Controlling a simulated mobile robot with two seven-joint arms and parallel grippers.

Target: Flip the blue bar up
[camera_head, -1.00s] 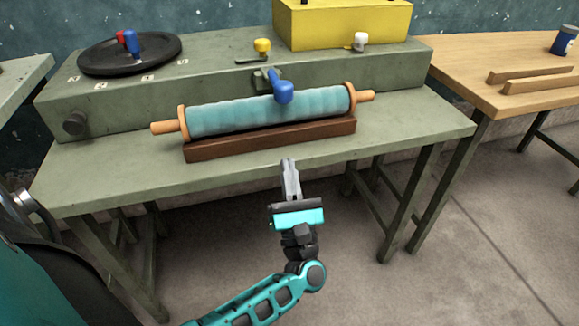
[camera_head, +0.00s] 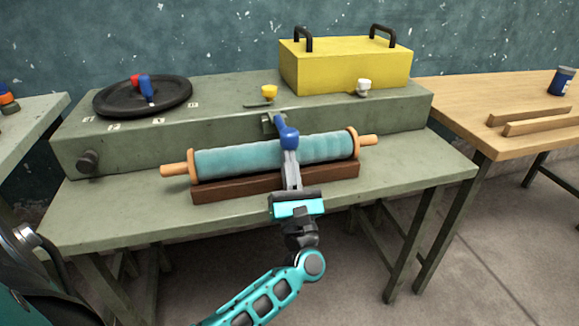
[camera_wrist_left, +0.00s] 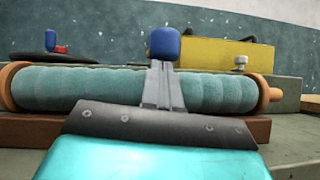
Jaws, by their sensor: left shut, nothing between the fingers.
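The blue bar (camera_head: 288,137) is a short lever with a rounded blue knob, mounted on the front face of the grey-green console (camera_head: 225,128). It slants out and down from its mount over the teal roller. In the left wrist view the blue knob (camera_wrist_left: 164,43) shows just beyond my fingertips. My left gripper (camera_head: 290,157) is shut and empty, pointing at the knob from in front and just below. Whether the fingertips touch the knob I cannot tell. My right gripper is not in view.
The teal roller (camera_head: 228,160) with wooden ends lies in a brown cradle (camera_head: 228,188) beneath my gripper. The console top carries a black dial (camera_head: 120,98), a yellow knob (camera_head: 269,91), a white knob (camera_head: 364,85) and a yellow box (camera_head: 340,68). A wooden table (camera_head: 450,98) stands at right.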

